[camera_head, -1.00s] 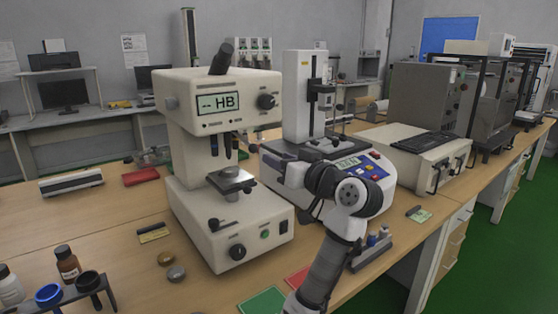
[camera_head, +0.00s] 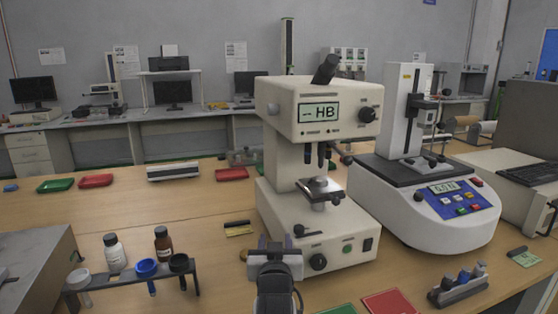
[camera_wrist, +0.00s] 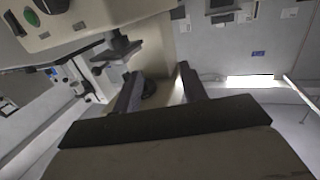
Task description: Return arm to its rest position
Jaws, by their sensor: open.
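My gripper (camera_head: 276,244) is at the bottom middle of the head view, in front of the base of the white hardness tester (camera_head: 330,105) with the HB display. In the wrist view my gripper (camera_wrist: 160,85) shows two dark fingers spread apart with nothing between them. The tester's stage and column appear beyond them, tilted in that view. I cannot tell the exact gap between my gripper and the tester. Most of my arm is below the head view's edge.
A rack (camera_head: 130,283) with cups stands left of my gripper, near a white bottle (camera_head: 115,254) and a brown bottle (camera_head: 163,246). A force tester (camera_head: 425,225) stands to the right. Green and red mats and a small holder (camera_head: 458,290) lie at front right. Bench behind the rack is mostly clear.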

